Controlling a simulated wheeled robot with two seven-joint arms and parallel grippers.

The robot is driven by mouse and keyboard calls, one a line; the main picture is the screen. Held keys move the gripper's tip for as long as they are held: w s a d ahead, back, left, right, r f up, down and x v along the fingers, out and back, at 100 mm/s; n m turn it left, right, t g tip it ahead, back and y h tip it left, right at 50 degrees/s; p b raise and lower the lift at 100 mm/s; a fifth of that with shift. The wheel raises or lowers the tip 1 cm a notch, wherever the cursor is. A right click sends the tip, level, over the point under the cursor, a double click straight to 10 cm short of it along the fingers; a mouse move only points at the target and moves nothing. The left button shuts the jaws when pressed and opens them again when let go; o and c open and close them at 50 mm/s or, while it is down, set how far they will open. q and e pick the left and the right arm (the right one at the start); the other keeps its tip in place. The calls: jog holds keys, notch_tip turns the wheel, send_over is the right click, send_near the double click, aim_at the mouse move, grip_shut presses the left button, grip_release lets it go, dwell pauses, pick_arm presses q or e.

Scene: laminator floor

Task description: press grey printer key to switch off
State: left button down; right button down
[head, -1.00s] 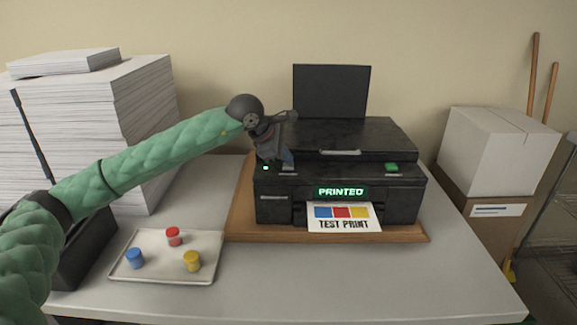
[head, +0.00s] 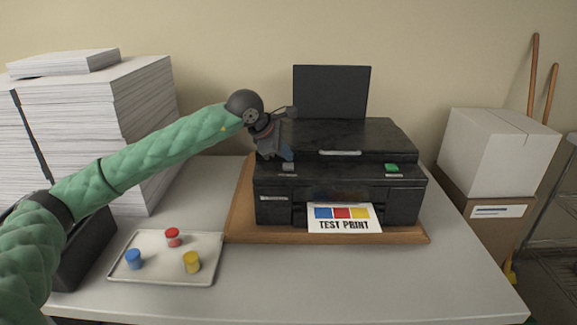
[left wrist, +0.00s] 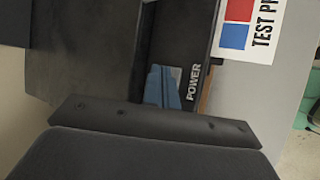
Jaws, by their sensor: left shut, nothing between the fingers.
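The black printer (head: 340,190) stands on a wooden board, its front panel dark. A small grey key (head: 288,167) shows at the left of its front top edge. My left gripper (head: 287,155) is shut and empty, its blue-grey fingertips just above the grey key; I cannot tell whether they touch it. In the left wrist view the shut fingers (left wrist: 165,86) point at the printer next to the white word POWER (left wrist: 193,83), and the key is not clearly seen there. A green key (head: 392,168) is on the printer's right. My right gripper is not in view.
A test print (head: 344,217) sticks out of the printer's front. A tray (head: 208,270) with red, blue and yellow pots lies at the front left. Tall paper stacks (head: 130,110) stand at left, boxes (head: 497,150) at right. The table's front is clear.

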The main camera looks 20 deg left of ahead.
aim_at(286, 165)
pick_arm(q)
jog(key=shift+r, duration=0.2)
notch_tip(286, 165, up, 6)
dwell(0.9)
